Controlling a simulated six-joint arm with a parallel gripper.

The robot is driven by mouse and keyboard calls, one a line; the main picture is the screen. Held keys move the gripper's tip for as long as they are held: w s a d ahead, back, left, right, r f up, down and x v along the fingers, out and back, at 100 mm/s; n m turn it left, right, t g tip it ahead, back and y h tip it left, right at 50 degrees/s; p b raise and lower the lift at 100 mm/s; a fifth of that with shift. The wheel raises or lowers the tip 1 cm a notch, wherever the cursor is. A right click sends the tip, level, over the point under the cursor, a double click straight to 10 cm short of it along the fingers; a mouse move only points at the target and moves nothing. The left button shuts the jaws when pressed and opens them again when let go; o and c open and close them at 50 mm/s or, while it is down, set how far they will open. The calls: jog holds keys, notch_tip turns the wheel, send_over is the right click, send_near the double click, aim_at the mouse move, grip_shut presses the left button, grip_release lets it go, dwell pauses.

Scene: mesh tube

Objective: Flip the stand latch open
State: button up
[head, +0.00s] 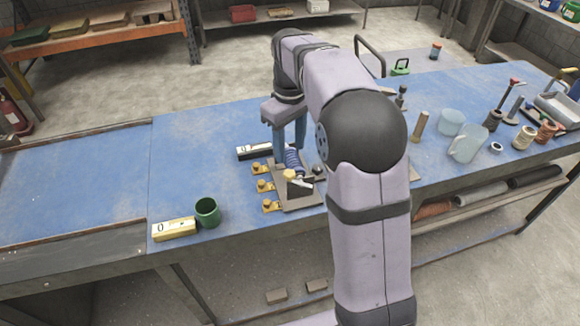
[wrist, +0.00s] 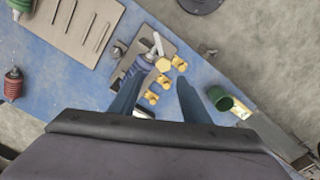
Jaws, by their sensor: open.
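The stand is a grey-brown plate (head: 300,199) with a dark block on it, near the bench's front edge. It also shows in the wrist view (wrist: 178,52). A small pale lever (wrist: 158,44), which looks like the latch, is at the stand's blue cylindrical part (wrist: 141,64). A yellow knob (head: 289,174) sits at the front of the block. My gripper (head: 289,149) points down over the stand with its fingers apart and nothing visible between them. In the wrist view, the left finger partly covers the blue part. Whether it touches is unclear.
Several yellow clamps (head: 262,185) line the stand's left side. A green cup (head: 207,211) and a yellow block marked 0 (head: 174,229) stand farther left. A dark bar with a white label (head: 255,151) lies behind. Jars and spools crowd the right; the far left bench is clear.

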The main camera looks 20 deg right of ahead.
aim_at(290, 173)
jog(key=shift+s+n, duration=0.3)
jog(key=shift+n, duration=0.2)
jog(key=shift+a+n, duration=0.1)
jog(key=shift+n, duration=0.3)
jog(key=shift+f, duration=0.1)
jog(key=shift+f+p, duration=1.1)
jog(key=shift+f, duration=2.5)
jog(key=c, duration=1)
